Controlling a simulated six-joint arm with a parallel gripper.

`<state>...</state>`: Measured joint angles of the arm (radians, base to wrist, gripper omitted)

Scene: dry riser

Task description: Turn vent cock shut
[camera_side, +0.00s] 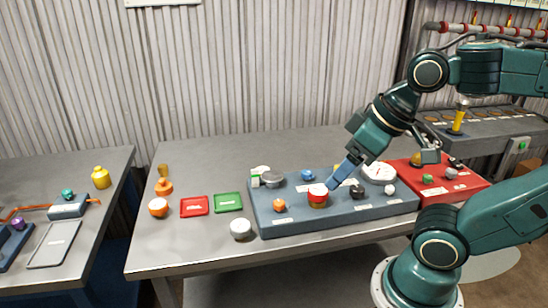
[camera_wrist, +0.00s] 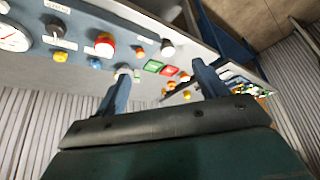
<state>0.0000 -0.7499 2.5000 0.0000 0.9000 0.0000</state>
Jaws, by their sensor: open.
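The blue-grey panel (camera_side: 290,222) lies on the table and carries several small fittings; I cannot tell for sure which one is the vent cock. A red-and-white knob (camera_side: 318,195), an orange knob (camera_side: 279,205), a black fitting (camera_side: 357,191), a blue knob (camera_side: 308,175) and a white round gauge (camera_side: 379,172) are on it. In the wrist view the red knob (camera_wrist: 105,45), black fitting (camera_wrist: 55,28) and blue knob (camera_wrist: 95,63) show again. My gripper (camera_side: 340,174) is above the panel, close to the red-and-white knob in the side view. Its fingers are apart and empty (camera_wrist: 160,92).
A red tray (camera_side: 194,206), a green tray (camera_side: 228,202) and a white round piece (camera_side: 240,229) lie left of the panel. A red board (camera_side: 450,192) with small knobs is at right. A side table (camera_side: 100,220) stands at far left.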

